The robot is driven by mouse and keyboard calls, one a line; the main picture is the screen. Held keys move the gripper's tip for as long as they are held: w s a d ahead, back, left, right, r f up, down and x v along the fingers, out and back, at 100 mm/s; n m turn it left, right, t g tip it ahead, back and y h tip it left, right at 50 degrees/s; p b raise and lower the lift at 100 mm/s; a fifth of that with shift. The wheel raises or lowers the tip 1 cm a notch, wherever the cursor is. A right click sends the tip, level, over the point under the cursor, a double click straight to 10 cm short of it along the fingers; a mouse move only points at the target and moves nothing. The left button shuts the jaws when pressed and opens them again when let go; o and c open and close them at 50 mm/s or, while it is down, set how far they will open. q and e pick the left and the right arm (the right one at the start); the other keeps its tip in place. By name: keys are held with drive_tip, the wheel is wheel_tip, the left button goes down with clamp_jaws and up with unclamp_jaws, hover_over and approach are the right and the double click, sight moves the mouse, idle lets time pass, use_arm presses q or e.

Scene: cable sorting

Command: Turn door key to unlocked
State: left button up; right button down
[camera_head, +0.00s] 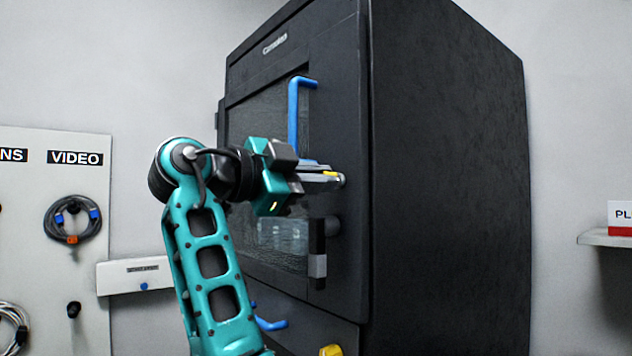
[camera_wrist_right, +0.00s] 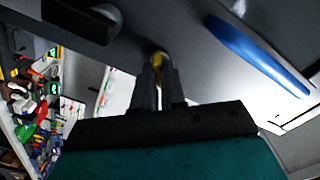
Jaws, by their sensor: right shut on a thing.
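A tall black cabinet (camera_head: 450,150) stands in the middle of the head view, its glass-panelled door (camera_head: 340,100) facing left. My right gripper (camera_head: 338,179) reaches the door's right side, just below the blue handle (camera_head: 293,115). Its fingers are shut on a small yellow key (camera_wrist_right: 160,58) at the door; a bit of yellow also shows at the fingertips in the head view. The fingers hide most of the key and the lock, so I cannot tell the key's angle. My left gripper is not in view.
A black latch with a grey end (camera_head: 318,262) sticks out below my right gripper. The blue handle also shows close by in the right wrist view (camera_wrist_right: 258,55). A wall board with a coiled cable (camera_head: 72,218) is at left; a shelf (camera_head: 605,238) is at right.

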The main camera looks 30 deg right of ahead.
drive_tip(key=shift+m+b, duration=0.55)
drive_tip(key=shift+m, duration=3.35)
drive_tip(key=c, duration=1.2)
unclamp_jaws()
drive_tip(key=shift+f, duration=0.1)
drive_tip(key=s+a, duration=0.1)
drive_tip(key=a, duration=1.1)
drive_tip(key=shift+a, duration=0.4)
